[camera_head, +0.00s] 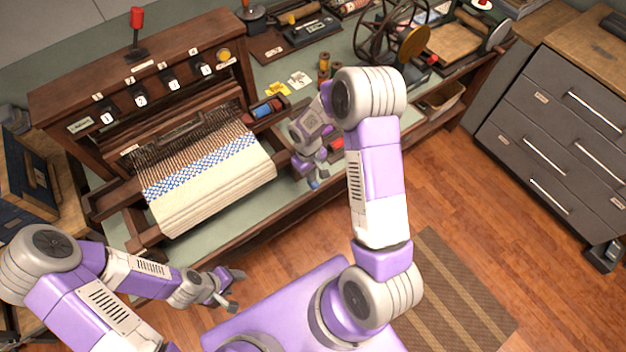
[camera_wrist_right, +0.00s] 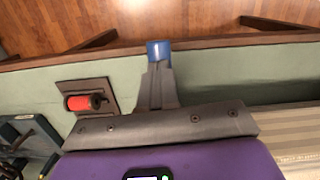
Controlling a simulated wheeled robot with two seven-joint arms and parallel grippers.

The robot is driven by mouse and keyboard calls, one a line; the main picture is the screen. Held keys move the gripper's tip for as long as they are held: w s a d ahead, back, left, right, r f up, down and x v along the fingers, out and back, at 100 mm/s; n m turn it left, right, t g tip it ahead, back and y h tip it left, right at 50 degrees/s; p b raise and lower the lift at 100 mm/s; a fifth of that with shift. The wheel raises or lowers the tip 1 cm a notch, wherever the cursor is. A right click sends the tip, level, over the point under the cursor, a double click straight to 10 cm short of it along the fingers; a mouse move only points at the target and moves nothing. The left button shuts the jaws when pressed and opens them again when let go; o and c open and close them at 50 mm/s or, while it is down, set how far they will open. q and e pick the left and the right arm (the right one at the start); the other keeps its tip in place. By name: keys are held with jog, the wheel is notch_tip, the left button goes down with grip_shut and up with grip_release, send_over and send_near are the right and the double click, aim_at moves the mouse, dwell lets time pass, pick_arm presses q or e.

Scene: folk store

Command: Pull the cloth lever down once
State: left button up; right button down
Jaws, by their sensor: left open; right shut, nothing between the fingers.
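The wooden loom (camera_head: 150,75) stands at the left with blue-and-white patterned cloth (camera_head: 205,185) on it. An upright lever with a red knob (camera_head: 137,18) rises from its top beam. No label I can read names the cloth lever. My right gripper (camera_head: 314,183) is just right of the cloth, shut and empty. In the right wrist view its shut fingers (camera_wrist_right: 158,75) end at a blue tip. A red cylinder on a dark plate (camera_wrist_right: 85,102) lies beside them, apart. My left gripper (camera_head: 234,289) is open and empty in front of the loom, over the floor.
Numbered dark knobs (camera_head: 140,99) line the loom's front panel. Thread spools (camera_head: 324,66) and a spoked wheel (camera_head: 385,35) stand on the bench behind my right arm. A grey drawer cabinet (camera_head: 550,140) is at the right. A striped mat (camera_head: 455,295) lies on open floor.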

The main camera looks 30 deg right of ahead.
jog(key=shift+w+f, duration=0.25)
jog(key=shift+w+a+r, duration=0.15)
jog(key=shift+w+r, duration=0.1)
jog(key=shift+w, duration=0.45)
jog(key=shift+w+a+r, duration=0.15)
jog(key=shift+w+r, duration=0.05)
jog(key=shift+w, duration=0.45)
pick_arm(q)
jog(key=shift+f, duration=0.15)
pick_arm(e)
jog(key=shift+r, duration=0.1)
notch_tip(320, 180, up, 7)
jog(key=shift+w+r, duration=0.2)
jog(key=shift+w, duration=0.1)
